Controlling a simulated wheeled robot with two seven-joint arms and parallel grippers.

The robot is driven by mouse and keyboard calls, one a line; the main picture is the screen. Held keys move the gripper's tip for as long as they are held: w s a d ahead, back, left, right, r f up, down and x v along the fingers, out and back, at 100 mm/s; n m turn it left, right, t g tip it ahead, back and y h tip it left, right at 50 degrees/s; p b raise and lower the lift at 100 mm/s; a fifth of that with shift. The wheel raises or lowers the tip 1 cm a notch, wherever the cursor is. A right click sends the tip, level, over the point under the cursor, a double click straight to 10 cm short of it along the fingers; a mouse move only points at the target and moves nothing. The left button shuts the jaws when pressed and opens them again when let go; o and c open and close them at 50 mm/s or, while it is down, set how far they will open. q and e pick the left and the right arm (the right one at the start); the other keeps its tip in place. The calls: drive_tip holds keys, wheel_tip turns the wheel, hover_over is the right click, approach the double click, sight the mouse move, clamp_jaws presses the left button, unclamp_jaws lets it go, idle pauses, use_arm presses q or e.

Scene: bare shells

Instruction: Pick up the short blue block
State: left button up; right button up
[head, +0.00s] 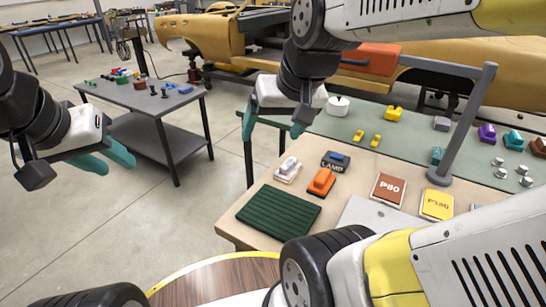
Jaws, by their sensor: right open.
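Small blue pieces (180,88) lie on the top of the grey cart at the back left. They are too small to tell which are short. A dark block marked LAMP (336,161) with a blue top stands on the wooden-topped bench (250,180). My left gripper (110,163) is at the far left, in front of the cart. Its teal fingers look apart and empty. My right gripper (274,127) hangs above the bench's left edge, up and left of the LAMP block. Its teal fingers are open with nothing between them.
The cart (140,95) also carries several green, red and dark pieces. A white block (288,170), an orange block (321,182), a green ribbed mat (278,212) and P80 pad (388,189) lie on the bench. A grey post (465,120) rises at right.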

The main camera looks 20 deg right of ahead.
drive_tip(key=w+d+f+m+g+h, duration=0.1)
drive_tip(key=w+d+f+m+g, duration=0.15)
drive_tip(key=w, duration=0.45)
drive_tip(key=m+g+h, duration=0.2)
drive_tip(key=m, duration=0.5)
hover_over(289, 162)
drive_tip(key=a, duration=0.1)
drive_tip(key=shift+n, duration=0.25)
drive_tip(key=f, duration=1.7)
drive_tip(key=shift+s+a+f, duration=0.2)
drive_tip(key=shift+s, duration=0.05)
drive_tip(key=f, duration=0.2)
drive_tip(key=d+f, duration=0.1)
drive_tip(key=f, duration=0.5)
drive_tip(key=shift+w+d+f, duration=0.15)
drive_tip(key=shift+w+d, duration=0.05)
drive_tip(key=shift+w, duration=0.1)
drive_tip(key=shift+c, duration=0.4)
drive_tip(key=c, duration=1.6)
drive_tip(key=shift+r, duration=0.2)
